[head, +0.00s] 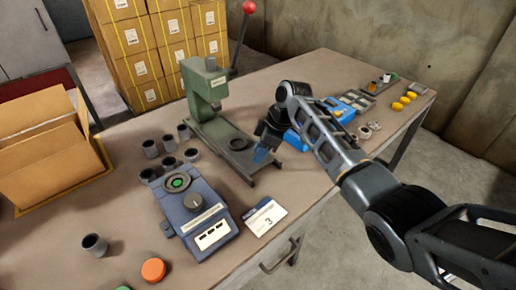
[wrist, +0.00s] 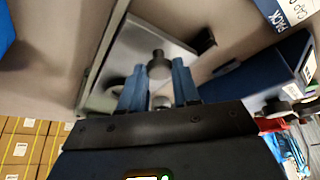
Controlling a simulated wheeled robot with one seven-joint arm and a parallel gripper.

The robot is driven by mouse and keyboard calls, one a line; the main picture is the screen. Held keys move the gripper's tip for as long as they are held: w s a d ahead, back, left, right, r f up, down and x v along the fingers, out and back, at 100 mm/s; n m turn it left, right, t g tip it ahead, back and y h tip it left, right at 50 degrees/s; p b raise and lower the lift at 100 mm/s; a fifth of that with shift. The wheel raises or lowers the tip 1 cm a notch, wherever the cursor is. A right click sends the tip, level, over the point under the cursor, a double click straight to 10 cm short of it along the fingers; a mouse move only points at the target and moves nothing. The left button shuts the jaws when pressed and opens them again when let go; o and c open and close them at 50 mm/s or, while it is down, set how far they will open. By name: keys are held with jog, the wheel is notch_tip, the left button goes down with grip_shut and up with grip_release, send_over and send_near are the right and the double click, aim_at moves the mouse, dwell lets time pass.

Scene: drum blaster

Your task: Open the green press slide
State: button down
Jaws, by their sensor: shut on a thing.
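The green press (head: 206,88) stands upright on the workbench, with a lever ending in a red ball (head: 249,7). Its grey slide plate (head: 222,132) lies at the base and bears a dark ring (head: 239,143). My gripper (head: 262,157) is at the right front edge of the slide. In the wrist view, the blue fingers of my gripper (wrist: 159,80) are closed on a dark round knob (wrist: 158,64) in front of the metal plate (wrist: 150,40). The exact contact with the knob is partly hidden by the fingers.
A blue control box (head: 196,212) with a green button stands at the front left. Several grey cups (head: 150,148) stand left of the press. A card (head: 265,217) marked 3 lies at the front edge. Blue items (head: 296,140) and yellow pieces (head: 402,102) lie to the right.

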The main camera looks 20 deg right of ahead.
jog(key=shift+s+d, duration=0.2)
jog(key=shift+s, duration=0.35)
jog(key=c, duration=0.8)
grip_release()
jog(key=shift+r, duration=0.15)
jog(key=v, duration=0.7)
jog(key=shift+d+r, duration=0.1)
jog(key=shift+r, duration=0.15)
